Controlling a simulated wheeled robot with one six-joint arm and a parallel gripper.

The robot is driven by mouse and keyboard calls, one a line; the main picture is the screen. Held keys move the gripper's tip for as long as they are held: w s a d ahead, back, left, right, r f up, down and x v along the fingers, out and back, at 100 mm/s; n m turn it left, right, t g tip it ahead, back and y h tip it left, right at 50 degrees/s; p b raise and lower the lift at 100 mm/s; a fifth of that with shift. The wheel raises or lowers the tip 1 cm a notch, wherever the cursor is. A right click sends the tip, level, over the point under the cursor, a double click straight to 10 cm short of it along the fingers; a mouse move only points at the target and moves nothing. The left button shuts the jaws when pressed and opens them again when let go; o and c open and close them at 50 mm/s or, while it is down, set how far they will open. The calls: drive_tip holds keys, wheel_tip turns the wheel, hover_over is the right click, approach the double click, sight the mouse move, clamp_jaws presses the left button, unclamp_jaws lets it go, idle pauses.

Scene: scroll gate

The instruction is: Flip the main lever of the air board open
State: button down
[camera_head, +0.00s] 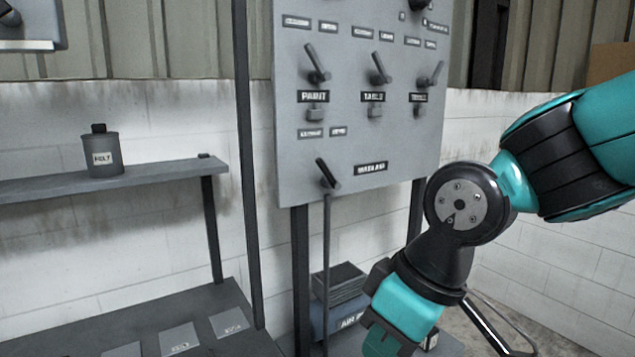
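The air board (300,235) is a grey upright panel on dark posts, with rows of levers and labels. Its lowest lever (328,173) is black and tilts up to the left, beside a label (370,167) that seems to read MAIN AIR. A thin pipe runs down from this lever. Three levers sit in a row above, labelled PAINT (313,97), TABLE (373,97) and one that is hard to read. My arm comes in from the right and bends down in front of the board's lower right. Its fingertips are not visible, and nothing of mine touches the lever.
A shelf (160,178) at left holds a dark can (102,155). A grey bench (60,335) with several flat plates is at lower left. A dark blue unit marked AIR (340,310) stands under the board. The space in front of the lowest lever looks clear.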

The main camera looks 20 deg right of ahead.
drive_tip(key=w+d+f+n+t+h+b, duration=0.1)
drive_tip(key=w+f+t+h+b, duration=0.15)
drive_tip(key=w, duration=0.75)
drive_tip(key=w+d+f+n+t+h+b, duration=0.1)
drive_tip(key=w+t+h+b, duration=0.2)
drive_tip(key=w, duration=0.6)
drive_tip(key=w+d+f+n+t+h+b, duration=0.1)
drive_tip(key=w+t+b, duration=0.3)
drive_tip(key=w, duration=0.6)
drive_tip(key=w+a+r+n+t+h+b, duration=0.4)
drive_tip(key=w+a+n+t+h+b, duration=0.1)
drive_tip(key=n+t, duration=0.4)
drive_tip(key=shift+w+r+t, duration=0.25)
drive_tip(key=shift+t, duration=0.3)
drive_tip(key=shift+a, duration=0.1)
